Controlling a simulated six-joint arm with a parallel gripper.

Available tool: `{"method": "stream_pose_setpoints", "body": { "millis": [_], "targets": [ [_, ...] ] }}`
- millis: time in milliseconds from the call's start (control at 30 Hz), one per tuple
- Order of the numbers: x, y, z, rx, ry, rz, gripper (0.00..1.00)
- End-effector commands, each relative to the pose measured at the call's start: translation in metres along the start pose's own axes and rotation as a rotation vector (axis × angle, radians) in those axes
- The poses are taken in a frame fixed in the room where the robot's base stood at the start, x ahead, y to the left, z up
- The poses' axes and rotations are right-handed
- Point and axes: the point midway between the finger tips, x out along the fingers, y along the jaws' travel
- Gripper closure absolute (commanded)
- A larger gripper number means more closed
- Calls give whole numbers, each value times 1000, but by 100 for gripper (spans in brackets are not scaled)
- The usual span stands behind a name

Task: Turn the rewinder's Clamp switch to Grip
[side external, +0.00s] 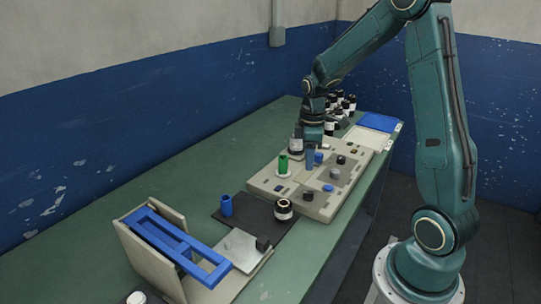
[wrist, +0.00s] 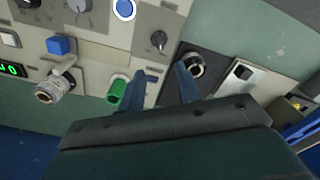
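The rewinder's beige panel (side external: 262,183) lies on the green bench and carries several knobs and buttons. In the wrist view a dark rotary knob (wrist: 159,39) on a grey plate sits just beyond my fingertips, and a paler grey knob (wrist: 79,5) is at the top left. No label is legible, so I cannot tell which is the Clamp switch or where it points. My gripper (wrist: 160,70) is open and empty, its two fingers apart, pointing down over the panel; it also shows in the side external view (side external: 310,160).
A blue frame (side external: 170,240) stands front left.

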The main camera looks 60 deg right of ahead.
Motion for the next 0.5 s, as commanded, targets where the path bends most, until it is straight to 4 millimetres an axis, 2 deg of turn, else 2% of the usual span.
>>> {"method": "stream_pose_setpoints", "body": {
  "millis": [500],
  "targets": [
    [76, -1, 0, 0, -2, -4, 66]
  ]
}}
